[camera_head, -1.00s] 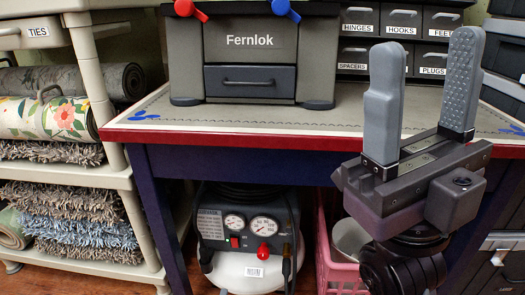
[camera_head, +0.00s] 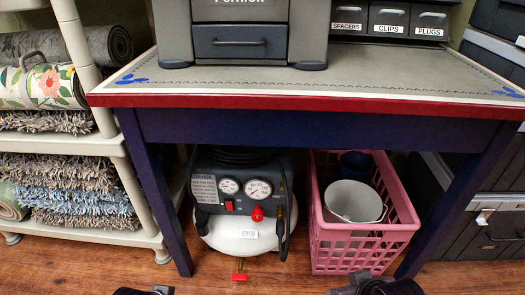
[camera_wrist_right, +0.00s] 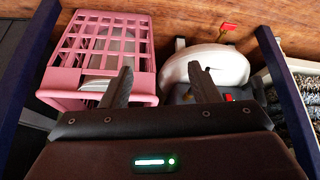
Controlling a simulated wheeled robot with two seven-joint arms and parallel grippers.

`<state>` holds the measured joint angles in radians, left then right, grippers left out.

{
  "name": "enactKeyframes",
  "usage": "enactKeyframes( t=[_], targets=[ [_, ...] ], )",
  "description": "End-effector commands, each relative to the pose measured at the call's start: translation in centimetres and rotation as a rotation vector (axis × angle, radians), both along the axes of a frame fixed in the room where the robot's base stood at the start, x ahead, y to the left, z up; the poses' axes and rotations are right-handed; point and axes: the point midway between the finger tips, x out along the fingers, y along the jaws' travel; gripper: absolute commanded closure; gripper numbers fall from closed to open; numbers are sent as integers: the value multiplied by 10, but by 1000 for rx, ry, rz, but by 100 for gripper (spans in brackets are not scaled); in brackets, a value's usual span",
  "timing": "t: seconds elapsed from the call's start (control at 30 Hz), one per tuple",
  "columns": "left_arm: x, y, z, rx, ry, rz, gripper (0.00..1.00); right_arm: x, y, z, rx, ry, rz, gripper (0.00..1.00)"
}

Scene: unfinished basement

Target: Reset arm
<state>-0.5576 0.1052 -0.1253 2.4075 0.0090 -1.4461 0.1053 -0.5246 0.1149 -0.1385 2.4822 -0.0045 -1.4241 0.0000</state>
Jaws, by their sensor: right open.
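My right gripper (camera_wrist_right: 160,82) shows in the right wrist view. Its two dark fingers stand apart, with nothing between them. Beyond the fingers are a pink crate and a white and black compressor, both apart from them as far as I can tell. In the head view only dark parts of my arms show at the bottom edge, and no fingers are visible there. My left gripper is not in view.
A table with a red edge (camera_head: 300,103) spans the head view, bearing a dark toolbox (camera_head: 244,42). Under it stand the compressor (camera_head: 240,215) and the pink crate (camera_head: 360,242) holding a white bucket (camera_head: 352,203). Shelves with rugs (camera_head: 70,205) stand left. Wooden floor shows in front.

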Motion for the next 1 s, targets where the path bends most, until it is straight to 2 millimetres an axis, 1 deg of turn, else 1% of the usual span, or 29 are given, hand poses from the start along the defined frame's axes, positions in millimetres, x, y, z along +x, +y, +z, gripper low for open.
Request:
enactKeyframes(
  t=[0.03, 0.17, 0.2, 0.23, 0.5, 0.67, 0.83, 0.97, 1.0],
  targets=[
    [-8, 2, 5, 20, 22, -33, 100, -14, -5, -10, -14, 66, -8, 45],
    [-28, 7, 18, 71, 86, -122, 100, -50, -16, -32, -45, 235, -24, 45],
    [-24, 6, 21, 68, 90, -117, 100, -43, -14, -24, -43, 224, -23, 45],
    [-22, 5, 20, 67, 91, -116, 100, -41, -14, -25, -42, 225, -21, 45],
    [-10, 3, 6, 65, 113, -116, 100, -29, -11, -38, -43, 245, -18, 45],
    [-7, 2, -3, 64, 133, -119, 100, -27, -10, -47, -44, 264, -15, 45],
    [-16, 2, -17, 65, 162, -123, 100, -35, -10, -60, -46, 292, -10, 45],
    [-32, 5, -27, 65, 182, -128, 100, -51, -12, -70, -49, 311, -5, 45],
    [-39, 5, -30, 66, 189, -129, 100, -58, -13, -73, -50, 319, -4, 45]
  ],
)
